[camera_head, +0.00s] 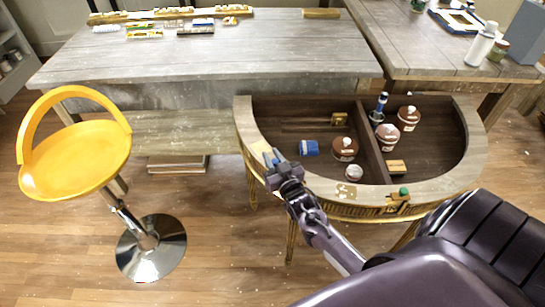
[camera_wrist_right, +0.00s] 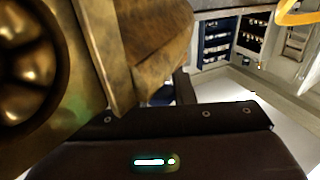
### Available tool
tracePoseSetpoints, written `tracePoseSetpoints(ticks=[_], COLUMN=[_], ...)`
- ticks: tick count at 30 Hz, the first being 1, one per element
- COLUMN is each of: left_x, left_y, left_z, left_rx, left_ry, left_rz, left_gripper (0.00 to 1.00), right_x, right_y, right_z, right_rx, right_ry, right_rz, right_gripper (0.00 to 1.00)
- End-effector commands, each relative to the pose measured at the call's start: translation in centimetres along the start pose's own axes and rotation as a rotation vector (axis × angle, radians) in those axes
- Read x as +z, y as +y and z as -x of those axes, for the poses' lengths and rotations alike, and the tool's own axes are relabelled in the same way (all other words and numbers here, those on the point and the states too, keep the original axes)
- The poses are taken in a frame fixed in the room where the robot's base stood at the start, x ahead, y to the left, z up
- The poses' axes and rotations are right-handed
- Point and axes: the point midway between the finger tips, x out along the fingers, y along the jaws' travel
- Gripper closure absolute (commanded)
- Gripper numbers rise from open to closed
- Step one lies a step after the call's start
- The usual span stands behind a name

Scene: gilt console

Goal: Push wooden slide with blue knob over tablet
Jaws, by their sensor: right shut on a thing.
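A pale wooden slide (camera_head: 260,152) sits at the left front of the half-round gilt console (camera_head: 241,116), with a bit of its blue knob (camera_head: 275,160) showing beside my fingers. My right gripper (camera_head: 283,171) is at this slide, shut on the blue knob, which the fingers mostly hide. In the right wrist view a brown wooden piece (camera_wrist_right: 157,45) is close above the gripper, and a little blue (camera_wrist_right: 163,95) shows beneath it. I cannot pick out the tablet; the gripper and arm cover part of the console front. My left gripper is out of view.
A second wooden slide (camera_head: 397,203) with a green knob (camera_head: 403,191) is on the right front. The console's open compartments hold brown round pots (camera_head: 345,149), a blue block (camera_head: 309,148) and a blue-topped stand (camera_head: 379,108). A yellow stool (camera_head: 85,160) stands left.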

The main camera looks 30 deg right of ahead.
Motion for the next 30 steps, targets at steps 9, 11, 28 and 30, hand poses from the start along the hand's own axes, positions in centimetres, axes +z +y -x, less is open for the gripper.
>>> tracePoseSetpoints(ticks=[9, 11, 28, 30], left_x=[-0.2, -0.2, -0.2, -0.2], left_y=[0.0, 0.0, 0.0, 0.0], left_z=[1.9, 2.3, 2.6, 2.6], left_rx=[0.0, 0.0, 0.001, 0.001], left_ry=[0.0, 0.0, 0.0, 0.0], left_rz=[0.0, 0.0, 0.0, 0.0], left_gripper=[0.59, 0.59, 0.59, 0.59], right_x=[-0.3, -0.2, 0.1, 0.0], right_y=[2.1, 2.8, 3.9, 3.8], right_z=[3.2, 4.2, 5.6, 5.6], right_rx=[0.001, 0.001, 0.002, 0.001], right_ry=[-0.005, -0.005, -0.002, -0.001], right_rz=[0.002, 0.002, 0.002, 0.002], right_gripper=[1.0, 1.0, 0.62, 0.57])
